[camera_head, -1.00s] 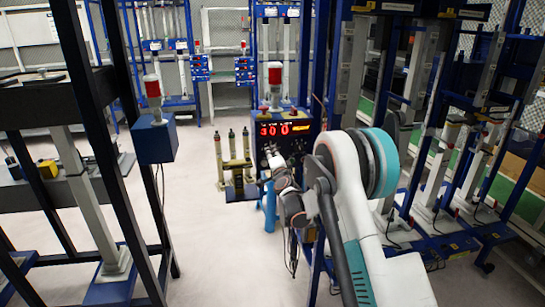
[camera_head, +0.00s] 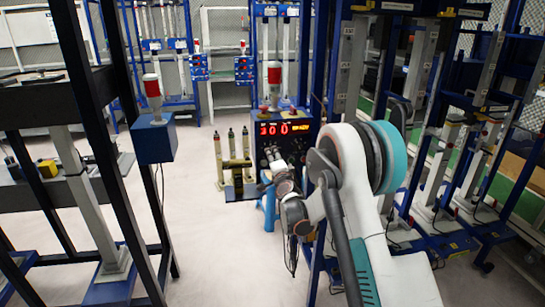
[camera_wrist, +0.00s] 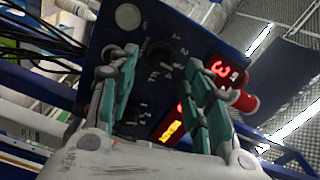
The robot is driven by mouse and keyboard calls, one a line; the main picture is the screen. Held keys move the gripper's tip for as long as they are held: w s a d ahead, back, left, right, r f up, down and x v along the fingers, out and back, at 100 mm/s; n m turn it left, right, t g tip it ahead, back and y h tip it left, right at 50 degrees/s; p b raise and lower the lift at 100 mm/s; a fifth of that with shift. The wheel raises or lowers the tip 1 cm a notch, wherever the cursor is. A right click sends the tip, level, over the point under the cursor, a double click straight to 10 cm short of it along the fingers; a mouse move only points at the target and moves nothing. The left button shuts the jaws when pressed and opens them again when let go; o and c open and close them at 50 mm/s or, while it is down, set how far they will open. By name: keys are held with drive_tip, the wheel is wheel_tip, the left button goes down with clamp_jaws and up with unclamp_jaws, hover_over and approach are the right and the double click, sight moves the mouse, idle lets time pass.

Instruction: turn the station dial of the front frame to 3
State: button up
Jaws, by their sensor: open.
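The front frame's dark control panel (camera_head: 297,147) stands ahead of me in the head view, with a lit red display (camera_head: 285,129) that seems to read 300. In the wrist view the panel (camera_wrist: 185,22) fills the upper middle, tilted. A round black dial (camera_wrist: 158,54) with small white marks around it shows between my fingertips; its setting is too small to read. A second dark knob shows lower, partly hidden by the left finger. My gripper (camera_wrist: 165,75) is open, its teal-lined fingers on either side of the upper dial; contact cannot be told. It also shows in the head view (camera_head: 267,172).
A red stack light (camera_head: 274,75) stands above the panel. A blue box (camera_head: 154,140) with another stack light hangs on the left dark frame. Blue racks (camera_head: 440,215) crowd the right. The floor (camera_head: 215,240) between is clear.

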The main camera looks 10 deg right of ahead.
drive_tip(key=s, duration=0.9)
